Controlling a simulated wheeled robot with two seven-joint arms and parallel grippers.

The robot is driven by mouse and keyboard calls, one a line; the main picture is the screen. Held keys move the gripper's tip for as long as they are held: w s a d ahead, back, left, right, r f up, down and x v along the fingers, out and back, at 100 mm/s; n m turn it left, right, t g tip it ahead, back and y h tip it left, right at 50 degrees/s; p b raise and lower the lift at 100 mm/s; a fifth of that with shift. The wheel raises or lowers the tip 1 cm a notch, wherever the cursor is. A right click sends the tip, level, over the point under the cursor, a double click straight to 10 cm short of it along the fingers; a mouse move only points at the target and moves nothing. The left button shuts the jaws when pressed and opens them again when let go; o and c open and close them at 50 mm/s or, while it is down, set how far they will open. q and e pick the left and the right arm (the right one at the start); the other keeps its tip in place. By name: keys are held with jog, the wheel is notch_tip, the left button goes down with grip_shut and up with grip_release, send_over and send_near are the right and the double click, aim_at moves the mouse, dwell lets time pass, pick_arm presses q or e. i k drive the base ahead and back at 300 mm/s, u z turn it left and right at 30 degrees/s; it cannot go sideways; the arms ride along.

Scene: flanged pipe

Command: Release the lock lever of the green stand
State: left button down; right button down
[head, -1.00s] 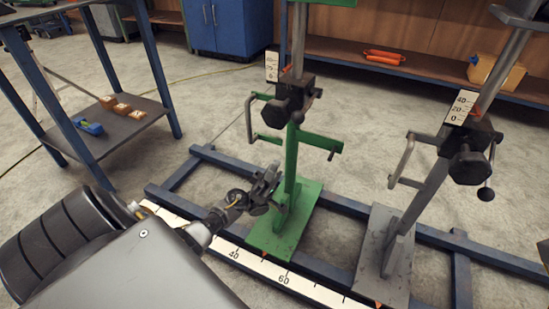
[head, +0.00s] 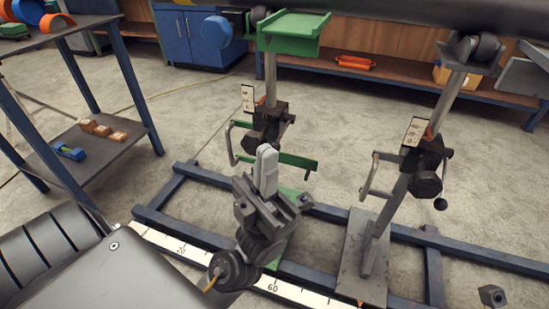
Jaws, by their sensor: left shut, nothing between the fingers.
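The green stand has a green saddle (head: 290,32) on top, a post and a dark clamp block (head: 268,122) with a hand knob. A short dark lock lever (head: 290,118) with a ball end sticks out to the right of the block. My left gripper (head: 266,160) points up in front of the stand, its pale fingers shut and empty. Its fingertips appear just below the clamp block in the picture; contact cannot be told. It hides the lower post and most of the green foot. A grey part of my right gripper (head: 493,297) shows at the bottom right; its fingers are hidden.
A grey stand (head: 385,215) with its own clamp and down-hanging ball lever (head: 440,204) stands to the right. A dark pipe (head: 400,18) crosses the top. Both stands are on a blue rail frame (head: 200,172) with a scale (head: 185,248). A blue-legged shelf table (head: 95,155) stands left.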

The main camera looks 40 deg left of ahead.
aim_at(282, 133)
jog(key=k, duration=1.2)
jog(key=z, duration=0.8)
jog(key=i, duration=1)
jog(key=u, duration=0.55)
jog(key=i, duration=0.7)
jog(key=u, duration=0.7)
